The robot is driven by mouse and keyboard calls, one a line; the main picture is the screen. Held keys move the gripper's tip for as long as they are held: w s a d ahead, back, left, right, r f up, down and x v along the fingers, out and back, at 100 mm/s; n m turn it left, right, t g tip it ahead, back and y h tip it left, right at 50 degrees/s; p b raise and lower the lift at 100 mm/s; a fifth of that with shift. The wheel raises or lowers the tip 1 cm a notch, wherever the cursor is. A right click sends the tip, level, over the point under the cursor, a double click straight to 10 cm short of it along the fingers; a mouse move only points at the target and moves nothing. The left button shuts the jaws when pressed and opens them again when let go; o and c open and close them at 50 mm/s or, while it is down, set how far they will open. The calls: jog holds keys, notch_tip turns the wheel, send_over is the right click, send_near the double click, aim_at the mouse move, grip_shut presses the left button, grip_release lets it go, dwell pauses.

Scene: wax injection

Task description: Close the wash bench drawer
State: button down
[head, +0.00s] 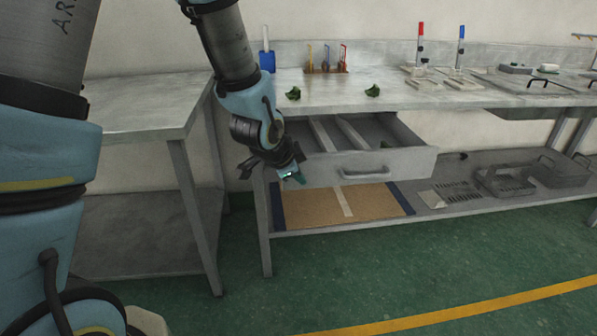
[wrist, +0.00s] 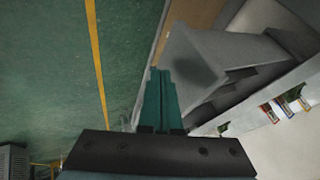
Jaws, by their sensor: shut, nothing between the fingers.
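The wash bench drawer (head: 400,163) is grey metal and stands pulled out under the bench top, with its dividers showing and a bar handle (head: 363,173) on its front. My gripper (head: 301,180) is at the left end of the drawer front, pointing down, shut and empty. In the wrist view its two green fingers (wrist: 161,75) lie together beside the drawer (wrist: 195,62). I cannot tell whether the fingertips touch the drawer.
The bench top (head: 330,95) holds a small rack (head: 326,68), two green pieces and red and blue upright tools. A lower shelf carries a cardboard sheet (head: 320,205) and metal trays (head: 505,182). A side table (head: 150,115) stands left. The green floor in front is clear.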

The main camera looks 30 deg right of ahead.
jog(key=shift+w+d, duration=0.25)
jog(key=shift+w, duration=0.35)
